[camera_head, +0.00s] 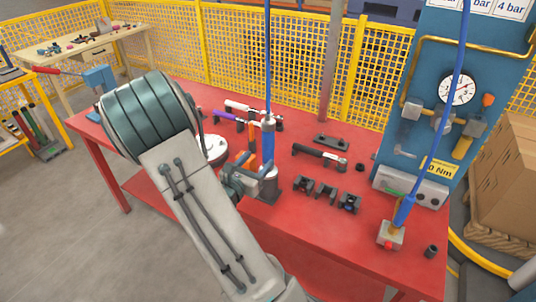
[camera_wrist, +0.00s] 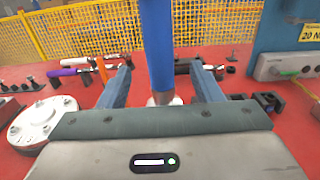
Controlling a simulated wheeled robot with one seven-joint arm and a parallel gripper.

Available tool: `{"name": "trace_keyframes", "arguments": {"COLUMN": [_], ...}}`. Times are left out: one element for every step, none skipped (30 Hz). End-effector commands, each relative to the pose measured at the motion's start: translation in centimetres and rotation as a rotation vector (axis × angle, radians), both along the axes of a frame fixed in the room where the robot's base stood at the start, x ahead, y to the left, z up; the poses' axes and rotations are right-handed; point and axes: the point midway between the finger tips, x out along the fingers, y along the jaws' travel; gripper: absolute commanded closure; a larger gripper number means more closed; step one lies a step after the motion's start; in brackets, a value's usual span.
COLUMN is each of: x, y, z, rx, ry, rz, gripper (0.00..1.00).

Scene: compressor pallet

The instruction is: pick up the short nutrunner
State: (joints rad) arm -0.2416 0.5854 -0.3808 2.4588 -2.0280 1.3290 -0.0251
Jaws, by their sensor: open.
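A blue upright tool (camera_head: 268,138), which looks like a nutrunner, hangs on a blue hose over the red table. I cannot tell for sure whether it is the short nutrunner. In the wrist view its blue body (camera_wrist: 156,50) rises between the fingers, and its lower end is partly hidden by my gripper housing. My gripper (camera_head: 254,178) is open around it; in the wrist view my gripper (camera_wrist: 162,85) shows gaps on both sides of it. A second blue hose-fed tool (camera_head: 403,212) stands at a block with a red button on the right.
A purple-handled tool (camera_head: 228,117) and a white flanged part (camera_head: 212,150) lie to the left. A blue gauge panel (camera_head: 440,110) stands at the right.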

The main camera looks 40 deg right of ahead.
Motion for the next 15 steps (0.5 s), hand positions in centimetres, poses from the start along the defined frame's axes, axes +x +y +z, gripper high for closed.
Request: {"name": "trace_keyframes", "arguments": {"x": [0.3,0.5,0.8,1.0,1.1,1.3,1.4,1.4,1.5,1.6,1.6,1.7,1.9,2.0,2.2], "y": [-1.1,-1.6,-2.1,-2.5,-2.8,-3.2,-3.4,-3.5,-3.7,-3.8,-4.0,-4.3,-4.6,-5.0,-5.5], "z": [0.2,0.1,0.2,0.1,0.1,0.1,0.0,0.0,0.0,0.0,0.0,0.0,0.0,-0.1,-0.1], "rx": [-0.001,-0.001,0.0,0.0,0.0,0.001,0.001,0.001,0.001,0.001,0.001,0.001,0.001,0.0,0.0], "ry": [0.002,0.002,0.001,0.001,0.001,0.001,0.001,0.0,0.0,-0.001,-0.001,0.0,0.001,0.002,0.001], "rz": [-0.004,-0.005,-0.003,-0.003,-0.003,-0.002,-0.001,-0.001,-0.001,-0.001,-0.001,-0.002,-0.002,-0.003,-0.004], "gripper": [0.41,0.41,0.41,0.41,0.41,0.41,0.41,0.41,0.41,0.41,0.41,0.41,0.41,0.41,0.41]}}
